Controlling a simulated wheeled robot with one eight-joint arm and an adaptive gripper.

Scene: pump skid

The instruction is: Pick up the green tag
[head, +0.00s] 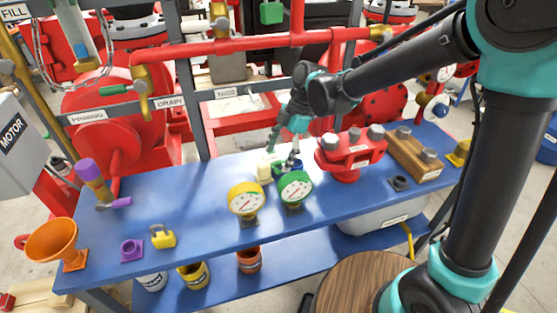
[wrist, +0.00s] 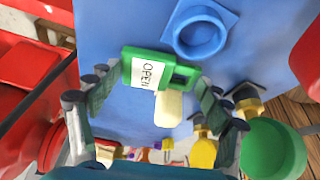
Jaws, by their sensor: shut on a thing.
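The green tag (wrist: 130,72) with a white label reading OPEN is between the two fingers of my gripper (wrist: 160,84) in the wrist view. My gripper is shut on it. A cream-coloured block (wrist: 169,109) shows right beside the tag's lower edge; I cannot tell whether they are joined. In the head view my gripper (head: 283,158) is low over the blue bench (head: 205,205), behind the green gauge (head: 295,187). The tag is small and partly hidden there.
A blue ring-shaped holder (wrist: 200,34) is close to the tag. A yellow gauge (head: 246,199) stands left of the green one. A red flanged part (head: 350,152) and a wooden block (head: 413,157) are to the right. The bench's left-middle is mostly clear.

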